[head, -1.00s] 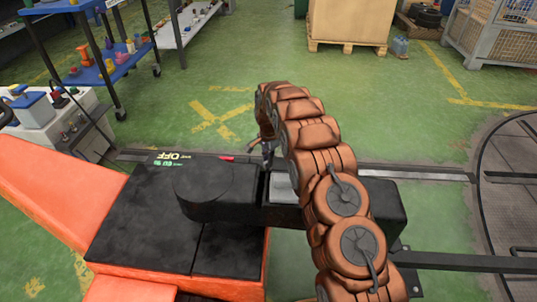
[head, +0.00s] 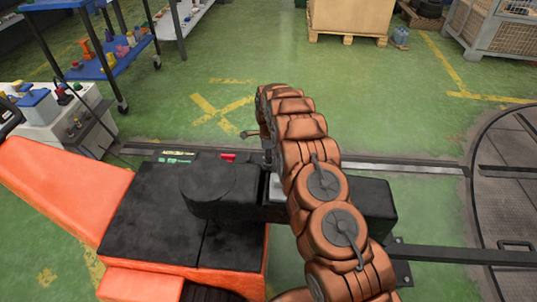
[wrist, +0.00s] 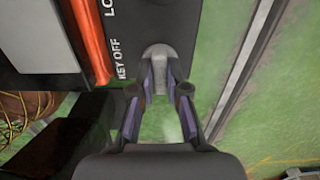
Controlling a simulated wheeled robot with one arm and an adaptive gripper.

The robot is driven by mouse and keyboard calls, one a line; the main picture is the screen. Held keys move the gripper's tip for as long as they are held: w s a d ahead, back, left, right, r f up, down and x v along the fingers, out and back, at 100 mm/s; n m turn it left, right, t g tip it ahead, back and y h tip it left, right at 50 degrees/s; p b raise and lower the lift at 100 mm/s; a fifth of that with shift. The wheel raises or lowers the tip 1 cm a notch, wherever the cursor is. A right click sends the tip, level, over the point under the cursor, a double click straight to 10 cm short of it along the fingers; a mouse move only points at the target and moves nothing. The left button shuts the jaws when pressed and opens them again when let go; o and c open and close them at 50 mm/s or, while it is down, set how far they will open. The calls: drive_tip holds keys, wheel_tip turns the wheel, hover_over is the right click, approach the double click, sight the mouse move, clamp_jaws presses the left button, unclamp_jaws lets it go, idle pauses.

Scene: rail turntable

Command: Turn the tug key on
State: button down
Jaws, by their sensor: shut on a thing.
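The tug is orange with black padded tops (head: 150,215) and lies across the lower left of the head view. In the wrist view my gripper (wrist: 160,73) has its two purple-padded fingers on either side of a grey, rounded key (wrist: 158,54). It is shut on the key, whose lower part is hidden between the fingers. The key stands at a dark panel (wrist: 140,20) with white lettering that reads KEY OFF beside it. In the head view my arm hides the key and most of the gripper.
A small display (head: 178,156) with yellow and green text, too small to read, and a red part (head: 228,157) sit at the tug's far edge. A rail (head: 410,167) runs to the turntable (head: 505,190). A blue cart (head: 90,50) stands at the upper left.

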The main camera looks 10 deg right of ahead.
drive_tip(key=shift+m, duration=0.4)
drive_tip(key=c, duration=1.2)
unclamp_jaws()
drive_tip(key=shift+o, duration=0.2)
drive_tip(key=shift+r, duration=0.15)
wheel_tip(320, 180, up, 12)
